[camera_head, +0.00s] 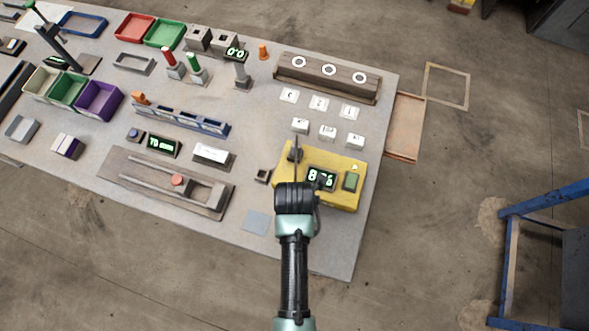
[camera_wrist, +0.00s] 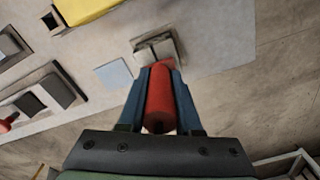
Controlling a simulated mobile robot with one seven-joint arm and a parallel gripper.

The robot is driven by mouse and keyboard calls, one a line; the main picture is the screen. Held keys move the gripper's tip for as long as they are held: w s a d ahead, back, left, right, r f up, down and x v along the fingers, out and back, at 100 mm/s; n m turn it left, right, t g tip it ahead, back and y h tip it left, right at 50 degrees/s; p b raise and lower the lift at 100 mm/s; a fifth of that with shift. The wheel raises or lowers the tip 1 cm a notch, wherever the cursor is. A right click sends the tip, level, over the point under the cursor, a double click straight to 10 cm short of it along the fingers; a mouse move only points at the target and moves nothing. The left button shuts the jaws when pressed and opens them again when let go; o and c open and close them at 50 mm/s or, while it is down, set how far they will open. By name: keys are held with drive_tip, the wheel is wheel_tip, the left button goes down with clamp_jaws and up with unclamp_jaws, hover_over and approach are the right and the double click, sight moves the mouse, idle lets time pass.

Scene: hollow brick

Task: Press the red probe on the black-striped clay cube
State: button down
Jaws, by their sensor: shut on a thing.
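My gripper (camera_wrist: 160,95) is shut on the red probe (camera_wrist: 160,100), a red cylinder that points away from the wrist camera. Just beyond the probe's far end is a grey-beige block with a dark stripe across its top, which looks like the black-striped clay cube (camera_wrist: 153,50). The probe's end overlaps its near edge in the wrist view; I cannot tell whether they touch. In the head view my arm and dark wrist (camera_head: 295,200) hide the fingers, the probe and this block.
A yellow box (camera_head: 345,162) with a lit green display (camera_head: 321,179) stands beyond my wrist. A flat blue-grey square (camera_head: 256,222) lies left of my arm. A wooden slide fixture (camera_head: 150,195) is farther left. The table's right edge is close.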

drive_tip(key=shift+r+p, duration=3.1)
drive_tip(key=shift+r, duration=0.1)
